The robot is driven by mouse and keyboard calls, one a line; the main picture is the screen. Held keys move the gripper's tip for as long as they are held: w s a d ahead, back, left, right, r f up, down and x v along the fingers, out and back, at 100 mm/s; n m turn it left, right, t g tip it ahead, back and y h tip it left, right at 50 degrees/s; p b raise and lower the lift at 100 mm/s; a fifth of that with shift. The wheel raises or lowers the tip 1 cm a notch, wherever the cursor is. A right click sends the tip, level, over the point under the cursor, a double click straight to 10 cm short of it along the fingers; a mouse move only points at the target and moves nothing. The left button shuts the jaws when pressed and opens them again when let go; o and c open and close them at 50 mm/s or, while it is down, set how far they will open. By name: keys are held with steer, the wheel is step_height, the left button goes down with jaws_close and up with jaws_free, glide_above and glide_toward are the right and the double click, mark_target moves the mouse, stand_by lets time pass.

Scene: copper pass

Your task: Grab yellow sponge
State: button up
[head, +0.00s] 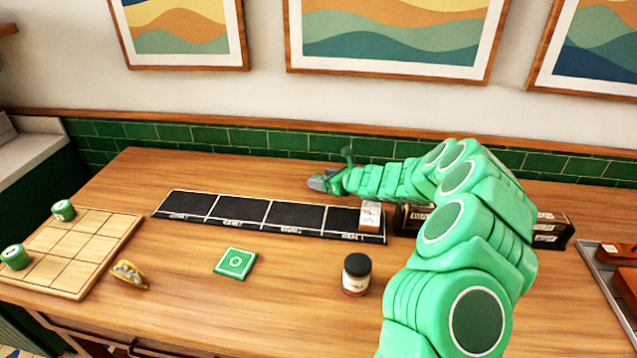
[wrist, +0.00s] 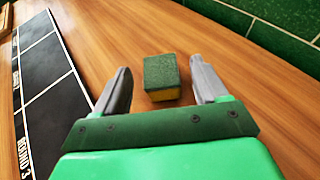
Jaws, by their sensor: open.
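The yellow sponge (wrist: 162,78) lies on the wooden counter in the wrist view, with a dark green top layer and a yellow side facing me. My gripper (wrist: 159,66) is open, one grey finger to the left of the sponge and one to the right. The sponge appears between the fingers near their tips, with no clear contact. In the head view my gripper (head: 320,183) is low over the back of the counter, and I cannot make out the sponge there.
A black labelled strip (head: 237,210) runs along the counter, with a small pale box (head: 371,215) at its right end. A dark-lidded jar (head: 356,274), a green square coaster (head: 236,262) and a wooden grid board (head: 75,250) stand nearer. Green wall tiles (head: 230,160) border the back.

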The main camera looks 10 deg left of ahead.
steer(key=shift+c, duration=0.4)
steer(key=c, duration=1)
steer(key=shift+c, duration=0.2)
